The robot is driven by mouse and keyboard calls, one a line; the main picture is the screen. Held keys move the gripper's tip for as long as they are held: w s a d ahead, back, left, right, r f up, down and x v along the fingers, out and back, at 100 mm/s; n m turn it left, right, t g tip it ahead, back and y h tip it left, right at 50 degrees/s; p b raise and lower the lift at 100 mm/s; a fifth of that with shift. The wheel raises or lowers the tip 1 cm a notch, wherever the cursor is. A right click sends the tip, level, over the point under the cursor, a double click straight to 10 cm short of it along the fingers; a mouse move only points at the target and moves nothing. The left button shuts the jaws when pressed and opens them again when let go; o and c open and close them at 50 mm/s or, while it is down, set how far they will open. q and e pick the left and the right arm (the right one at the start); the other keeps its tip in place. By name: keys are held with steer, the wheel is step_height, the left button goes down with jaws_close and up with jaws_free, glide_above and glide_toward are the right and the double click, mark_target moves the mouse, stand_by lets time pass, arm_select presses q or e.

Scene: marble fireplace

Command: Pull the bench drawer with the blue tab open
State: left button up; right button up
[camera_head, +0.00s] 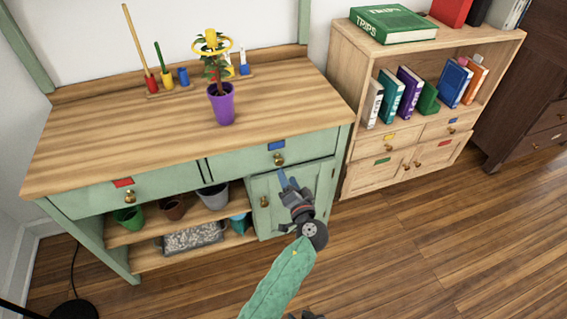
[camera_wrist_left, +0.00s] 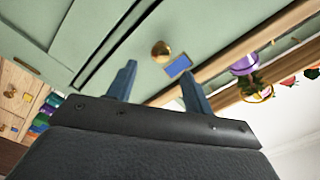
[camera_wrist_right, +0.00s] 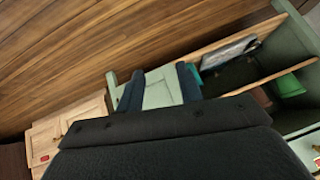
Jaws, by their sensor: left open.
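The green bench drawer (camera_head: 240,163) with the blue tab (camera_head: 276,145) is at the bench's front right and looks shut. Its round brass knob (camera_head: 278,159) sits just below the tab. My left gripper (camera_head: 287,180) is in front of the bench, just below the knob in the head view. In the left wrist view the knob (camera_wrist_left: 160,50) and blue tab (camera_wrist_left: 178,66) show beyond the left gripper's spread, empty fingers (camera_wrist_left: 158,72). My right gripper (camera_wrist_right: 160,69) is open and empty, facing the bench's lower part; only a bit shows at the head view's bottom edge.
A drawer with a red tab (camera_head: 123,182) is to the left. A cupboard door (camera_head: 262,203) is below the blue-tab drawer. A purple pot (camera_head: 222,104) with a plant stands on the benchtop (camera_head: 150,125). A bookshelf (camera_head: 347,110) stands right. The floor (camera_head: 430,240) in front is clear.

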mark_target(280, 164)
arm_select(q)
steer(key=shift+p+x, duration=0.55)
steer(key=shift+x, duration=3.3)
arm_select(e)
steer(key=shift+g, duration=0.4)
steer(key=shift+w+a+r, duration=0.1)
steer(key=shift+w+r, duration=0.1)
steer(key=shift+r, duration=1)
steer(key=shift+w+r, duration=0.15)
steer(key=shift+r, duration=1)
arm_select(q)
steer(key=shift+a, duration=0.1)
steer(key=shift+c, duration=0.2)
steer(key=shift+f, duration=0.1)
jaws_close()
arm_select(e)
steer(key=shift+f, duration=0.1)
